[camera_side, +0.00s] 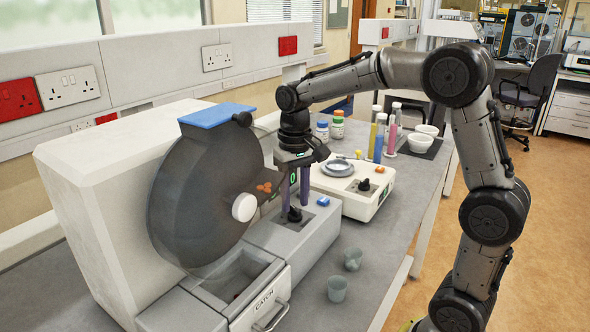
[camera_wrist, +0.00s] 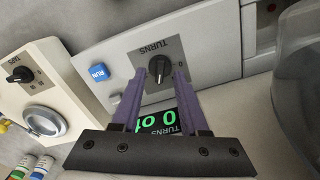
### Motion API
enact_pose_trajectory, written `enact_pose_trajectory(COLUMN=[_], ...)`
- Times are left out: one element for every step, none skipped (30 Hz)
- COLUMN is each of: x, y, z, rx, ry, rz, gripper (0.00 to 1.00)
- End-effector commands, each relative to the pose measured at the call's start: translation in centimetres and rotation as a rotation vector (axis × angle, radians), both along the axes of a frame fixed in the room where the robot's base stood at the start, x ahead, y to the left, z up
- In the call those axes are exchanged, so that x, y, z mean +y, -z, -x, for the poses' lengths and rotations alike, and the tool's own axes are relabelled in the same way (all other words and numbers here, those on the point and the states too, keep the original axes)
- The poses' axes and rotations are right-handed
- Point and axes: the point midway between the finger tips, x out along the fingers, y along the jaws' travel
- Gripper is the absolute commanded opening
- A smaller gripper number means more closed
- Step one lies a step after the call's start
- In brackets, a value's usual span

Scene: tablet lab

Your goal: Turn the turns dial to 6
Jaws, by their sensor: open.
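The turns dial is a black knob on the grey control panel. It shows in the wrist view (camera_wrist: 159,69) under an upside-down TURNS label, and in the side view (camera_side: 294,214). My gripper (camera_wrist: 160,72) points down at the panel, also seen in the side view (camera_side: 294,203). Its two purple fingers are open, one on each side of the dial. Whether they touch it I cannot tell. A display (camera_wrist: 158,121) shows a green 0 and is partly hidden by my gripper. The dial's exact setting is not readable.
A blue RUN button (camera_wrist: 97,72) is beside the dial. A dark drum (camera_side: 200,190) with a blue lid (camera_side: 217,115) stands left of my gripper, above a CATCH drawer (camera_side: 262,305). A white device (camera_side: 345,198) with its own knob is to the right. Two cups (camera_side: 337,289) stand in front.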

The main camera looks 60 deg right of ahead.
Motion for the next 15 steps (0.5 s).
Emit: enact_pose_trajectory(x=[0.0, 0.0, 0.0, 0.0, 0.0, 0.0, 0.0, 0.0, 0.0, 0.0, 0.0, 0.0, 0.0, 0.0, 0.0], y=[-0.9, -1.5, -2.3, -2.9, -3.6, -4.5, -5.2, -5.9, -6.7, -7.4, -8.0, -8.8, -9.3, -9.8, -10.4], z=[-0.1, -0.1, -0.1, -0.1, -0.1, -0.1, -0.1, -0.1, -0.1, -0.1, -0.1, -0.1, -0.1, -0.1, -0.1], rx=[-0.006, -0.007, -0.006, -0.007, -0.008, -0.008, -0.007, -0.008, -0.007, -0.008, -0.007, -0.007, -0.006, -0.006, -0.006], ry=[0.000, 0.000, 0.000, 0.000, 0.000, 0.000, 0.000, 0.000, 0.000, 0.000, 0.000, 0.000, 0.000, 0.000, 0.000], rz=[0.001, 0.001, 0.001, 0.001, 0.002, 0.002, 0.001, 0.002, 0.001, 0.002, 0.001, 0.001, 0.001, 0.001, 0.001], gripper=[0.44, 0.44, 0.44, 0.44, 0.44, 0.44, 0.44, 0.44, 0.44, 0.44, 0.44, 0.44, 0.44, 0.44, 0.44])
